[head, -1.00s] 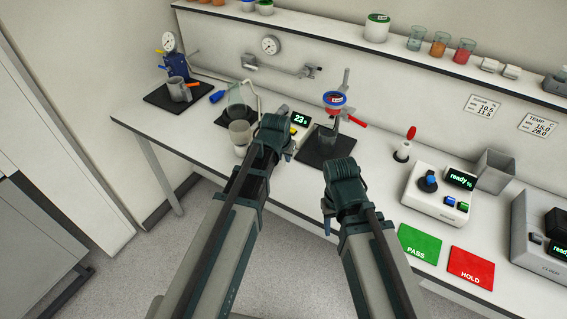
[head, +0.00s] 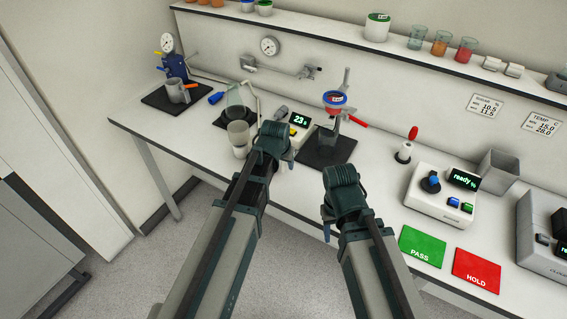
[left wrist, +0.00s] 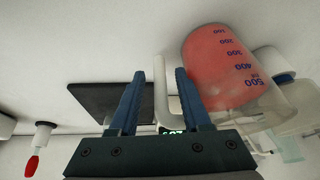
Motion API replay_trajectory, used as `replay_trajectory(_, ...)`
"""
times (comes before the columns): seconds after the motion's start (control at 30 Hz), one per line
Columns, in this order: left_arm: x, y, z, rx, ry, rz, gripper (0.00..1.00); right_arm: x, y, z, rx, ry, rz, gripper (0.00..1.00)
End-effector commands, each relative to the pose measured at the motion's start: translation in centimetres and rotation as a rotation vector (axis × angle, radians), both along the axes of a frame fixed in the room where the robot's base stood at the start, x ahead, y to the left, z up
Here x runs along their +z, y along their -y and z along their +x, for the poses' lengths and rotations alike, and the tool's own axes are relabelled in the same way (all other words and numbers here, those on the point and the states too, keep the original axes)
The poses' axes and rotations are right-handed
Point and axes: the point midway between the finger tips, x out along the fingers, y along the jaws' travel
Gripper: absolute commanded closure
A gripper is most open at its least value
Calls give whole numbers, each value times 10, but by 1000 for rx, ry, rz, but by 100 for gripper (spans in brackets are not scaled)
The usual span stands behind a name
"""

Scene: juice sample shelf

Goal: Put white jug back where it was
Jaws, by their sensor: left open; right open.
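A pale jug (head: 238,139) stands near the front edge of the bench, just left of my left gripper (head: 276,140) in the head view. The left wrist view shows a clear-walled jug (left wrist: 228,75) with blue volume marks, red contents and a white handle (left wrist: 163,95). My left gripper also shows there (left wrist: 155,95), its two fingers open with the handle between them. I cannot tell whether the fingers touch it. My right gripper (head: 342,185) is open and empty over the bench's front edge; its fingertips are hard to see.
A grey jug (head: 178,93) stands on a dark mat at the far left by a blue gauge device (head: 174,64). A glass vessel (head: 236,98) is behind the pale jug. A dark mat (head: 325,153) with a funnel stand is to the right. Green PASS (head: 421,247) and red HOLD (head: 477,271) cards lie farther right.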

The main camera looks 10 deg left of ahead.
Motion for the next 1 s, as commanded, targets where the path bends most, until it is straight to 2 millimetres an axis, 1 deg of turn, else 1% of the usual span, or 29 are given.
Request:
replay_trajectory(0.17, 4, 0, 0, 0, 0, 0, 52, 4, 0, 0, 0, 0, 0, 50)
replay_trajectory(0.37, 20, 0, -6, 0, 0, 0, 52, 20, 0, 0, 0, 0, 0, 50)
replay_trajectory(0.57, 48, -1, -18, 0, 0, 0, 52, 47, 0, 0, 1, 0, 0, 50)
replay_trajectory(0.9, 99, -2, -41, 0, 0, 0, 52, 99, 0, 0, 2, 0, 0, 50)
replay_trajectory(1.0, 109, -3, -46, 0, 0, 0, 52, 109, 0, 0, 0, 0, 1, 50)
